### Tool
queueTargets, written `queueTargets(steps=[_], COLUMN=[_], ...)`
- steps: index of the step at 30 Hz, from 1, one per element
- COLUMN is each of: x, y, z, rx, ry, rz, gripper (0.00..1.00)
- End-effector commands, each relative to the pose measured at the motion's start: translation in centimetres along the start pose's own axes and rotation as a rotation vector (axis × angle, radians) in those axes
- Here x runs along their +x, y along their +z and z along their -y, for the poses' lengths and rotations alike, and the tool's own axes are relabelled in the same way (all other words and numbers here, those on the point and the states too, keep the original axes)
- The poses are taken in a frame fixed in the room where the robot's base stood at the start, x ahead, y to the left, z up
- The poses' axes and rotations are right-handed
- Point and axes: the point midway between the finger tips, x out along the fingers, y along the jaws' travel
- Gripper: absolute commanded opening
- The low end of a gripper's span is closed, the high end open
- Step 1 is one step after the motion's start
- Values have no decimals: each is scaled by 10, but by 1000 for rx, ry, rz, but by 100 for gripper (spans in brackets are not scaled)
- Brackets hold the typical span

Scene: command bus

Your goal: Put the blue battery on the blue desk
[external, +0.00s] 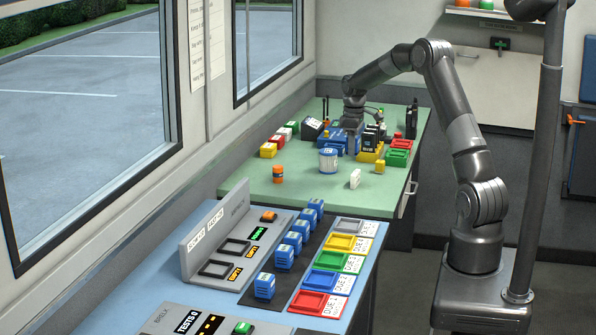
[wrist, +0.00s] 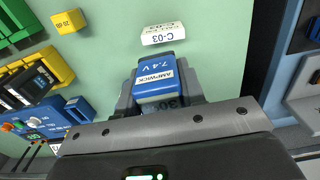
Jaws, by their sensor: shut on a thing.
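The blue battery (wrist: 155,82), with a white label and "7.4 V" on it, sits between the dark fingers of my gripper (wrist: 158,92) in the wrist view. My gripper is shut on it. In the external view my gripper (external: 352,122) is over the back of the green table, and the battery cannot be told apart there from the other blue things. I cannot tell whether the battery touches the table. The blue desk (external: 130,250) is in the foreground, nearer the camera than the green table.
The green table (external: 310,195) holds a white block (external: 355,179), an orange cylinder (external: 278,174), a white-blue tub (external: 328,160) and colored trays. On the blue desk are a grey console (external: 220,235), several blue blocks (external: 265,286) and a row of colored trays (external: 331,260). The desk's left part is bare.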

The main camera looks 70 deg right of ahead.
Motion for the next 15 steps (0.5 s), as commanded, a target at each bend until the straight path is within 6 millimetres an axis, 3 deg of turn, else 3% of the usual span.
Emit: queueTargets(steps=[8, 15], x=[4, 31], y=[-7, -46], z=[3, 22], rx=[-1, -4], ry=[0, -2], rz=[0, 0], gripper=[9, 9])
